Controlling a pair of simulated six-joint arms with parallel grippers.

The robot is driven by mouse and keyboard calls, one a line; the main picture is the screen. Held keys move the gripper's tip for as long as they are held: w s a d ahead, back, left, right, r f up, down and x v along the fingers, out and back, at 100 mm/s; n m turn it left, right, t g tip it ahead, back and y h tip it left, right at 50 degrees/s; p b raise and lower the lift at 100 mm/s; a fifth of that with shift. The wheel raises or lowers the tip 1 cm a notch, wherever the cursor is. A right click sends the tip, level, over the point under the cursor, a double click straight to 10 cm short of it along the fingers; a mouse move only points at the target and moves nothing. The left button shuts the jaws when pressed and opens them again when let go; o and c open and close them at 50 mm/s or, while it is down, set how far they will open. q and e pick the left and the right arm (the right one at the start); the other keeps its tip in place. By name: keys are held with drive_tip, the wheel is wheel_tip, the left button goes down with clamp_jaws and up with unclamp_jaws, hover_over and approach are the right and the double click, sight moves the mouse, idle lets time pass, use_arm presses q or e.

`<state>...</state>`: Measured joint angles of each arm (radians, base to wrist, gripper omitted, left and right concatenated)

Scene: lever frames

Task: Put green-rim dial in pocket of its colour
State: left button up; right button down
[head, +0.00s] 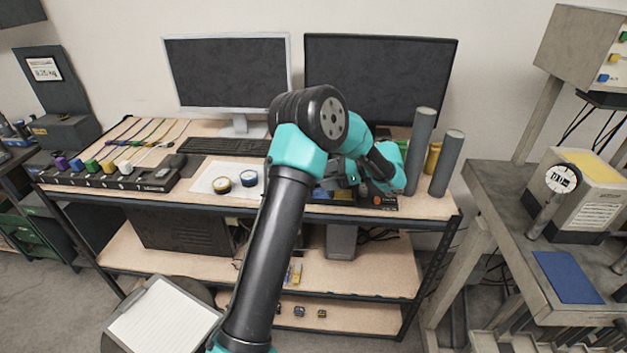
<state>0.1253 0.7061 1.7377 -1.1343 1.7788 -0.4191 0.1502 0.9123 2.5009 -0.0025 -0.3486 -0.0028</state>
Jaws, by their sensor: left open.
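My left gripper (340,178) is open over the right part of the bench, close to a dark tray (385,203). A blue patch and a yellow patch show at the tray's left part, but the arm and gripper cover most of it, so its pockets cannot be made out. A yellow-rim dial (222,184) and a blue-rim dial (249,178) lie on a white sheet (208,179) left of my arm. I cannot make out a green-rim dial; my arm and gripper may hide it. My right gripper is not in view.
Two grey cylinders (421,150) (446,163) stand upright at the bench's right end, close to my gripper, with a yellow cylinder (433,158) behind. Two monitors (228,75) (380,80) and a keyboard (222,146) are at the back. A black strip with coloured plugs (110,178) lies left.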

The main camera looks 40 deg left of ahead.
use_arm(q)
drive_tip(key=shift+v, duration=1.25)
drive_tip(key=shift+s, duration=0.1)
